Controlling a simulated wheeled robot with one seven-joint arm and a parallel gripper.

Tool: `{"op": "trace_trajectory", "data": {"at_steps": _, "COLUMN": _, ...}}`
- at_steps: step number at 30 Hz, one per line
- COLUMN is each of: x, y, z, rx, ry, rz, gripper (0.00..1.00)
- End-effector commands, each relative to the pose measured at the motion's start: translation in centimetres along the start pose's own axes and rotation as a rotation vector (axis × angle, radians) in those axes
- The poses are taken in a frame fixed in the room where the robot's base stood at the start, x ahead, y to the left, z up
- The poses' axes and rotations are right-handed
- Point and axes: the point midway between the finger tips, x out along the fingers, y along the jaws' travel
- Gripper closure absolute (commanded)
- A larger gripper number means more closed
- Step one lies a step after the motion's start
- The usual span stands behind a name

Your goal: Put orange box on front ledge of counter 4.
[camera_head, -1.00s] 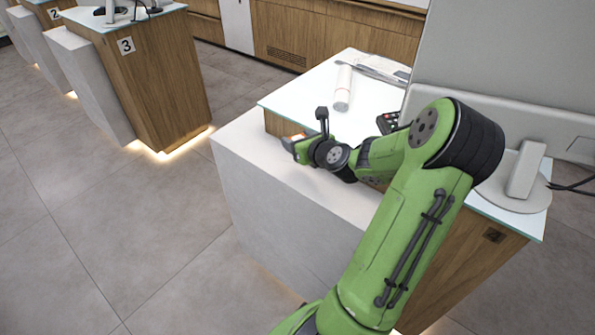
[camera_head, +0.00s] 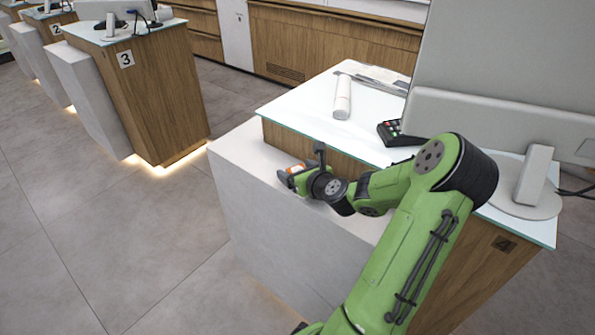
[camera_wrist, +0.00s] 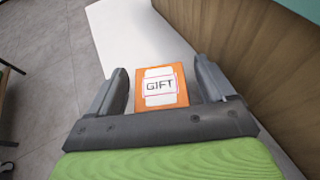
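The orange box (camera_wrist: 183,97), with a white label reading GIFT, sits between the two fingers of my gripper (camera_wrist: 160,72) in the wrist view. Narrow gaps show between the box and both fingers, so the gripper looks open around it. In the head view, my gripper (camera_head: 290,175) is low at the white front ledge (camera_head: 238,160) of counter 4, and a bit of the orange box (camera_head: 297,168) shows between the fingers. The box appears at the ledge surface; its underside is hidden, so contact is not clear.
The glass top (camera_head: 300,105) of counter 4 rises behind the ledge, with a wooden side below it. On it are a white cylinder (camera_head: 342,98), a card terminal (camera_head: 398,133) and a monitor (camera_head: 480,75). Counter 3 (camera_head: 150,95) stands apart at the left.

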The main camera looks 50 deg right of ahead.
Motion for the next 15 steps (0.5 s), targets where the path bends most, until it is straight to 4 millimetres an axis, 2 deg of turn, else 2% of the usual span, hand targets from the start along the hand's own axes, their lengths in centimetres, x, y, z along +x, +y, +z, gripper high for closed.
{"op": "trace_trajectory", "data": {"at_steps": 8, "x": -0.5, "y": 0.0, "z": 0.3, "rx": 0.0, "ry": 0.001, "rz": -0.001, "gripper": 0.18}}
{"op": "trace_trajectory", "data": {"at_steps": 11, "x": -2.5, "y": -0.1, "z": 0.3, "rx": 0.001, "ry": 0.004, "rz": -0.003, "gripper": 0.18}}
{"op": "trace_trajectory", "data": {"at_steps": 15, "x": -6.5, "y": -0.2, "z": 0.5, "rx": 0.003, "ry": 0.003, "rz": -0.006, "gripper": 0.18}}
